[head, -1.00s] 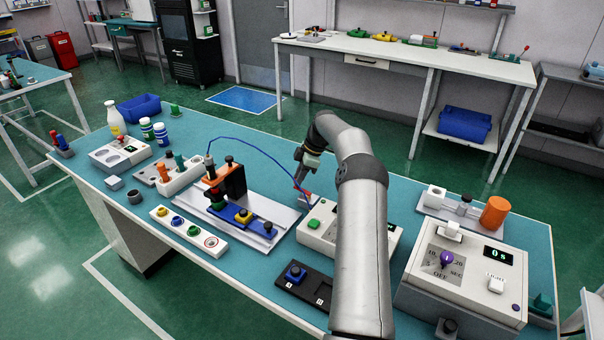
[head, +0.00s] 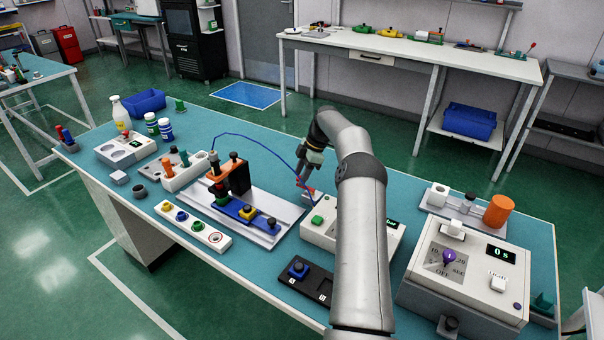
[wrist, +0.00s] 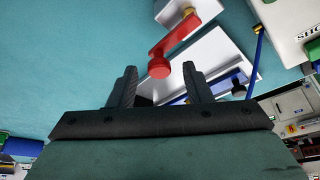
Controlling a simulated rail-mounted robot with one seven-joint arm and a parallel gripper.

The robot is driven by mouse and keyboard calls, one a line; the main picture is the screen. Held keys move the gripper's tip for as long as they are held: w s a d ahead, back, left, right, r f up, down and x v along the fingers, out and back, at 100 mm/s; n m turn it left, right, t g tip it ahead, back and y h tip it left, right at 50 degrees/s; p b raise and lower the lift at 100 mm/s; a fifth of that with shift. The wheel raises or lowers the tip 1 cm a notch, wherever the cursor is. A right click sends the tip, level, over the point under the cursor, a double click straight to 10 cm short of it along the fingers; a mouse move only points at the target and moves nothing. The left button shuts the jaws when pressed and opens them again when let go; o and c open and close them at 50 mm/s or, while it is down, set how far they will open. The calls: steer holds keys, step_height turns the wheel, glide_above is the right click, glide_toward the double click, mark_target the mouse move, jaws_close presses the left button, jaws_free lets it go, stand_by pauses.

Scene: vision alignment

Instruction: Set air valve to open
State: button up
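The air valve's red lever (wrist: 174,38) has a round red knob at its near end and a brass fitting at its far end, on a white block. In the wrist view the knob is just beyond and between my fingertips, apart from them. My gripper (wrist: 160,72) is open and empty, with one dark finger on each side of the knob's line. In the head view my gripper (head: 302,180) is low over the table's far side at the valve, whose red part is small and partly hidden there.
A blue hose arches from the alignment fixture (head: 262,235) to the valve. A white box with a green button (head: 317,219) stands close on the near side. A timer box (head: 470,275) is at right. Bare teal table (wrist: 70,60) lies left of the valve in the wrist view.

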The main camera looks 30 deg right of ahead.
steer(key=p+v, duration=1.1)
steer(key=v, duration=0.6)
steer(key=shift+r, duration=0.2)
steer(key=shift+d, duration=0.1)
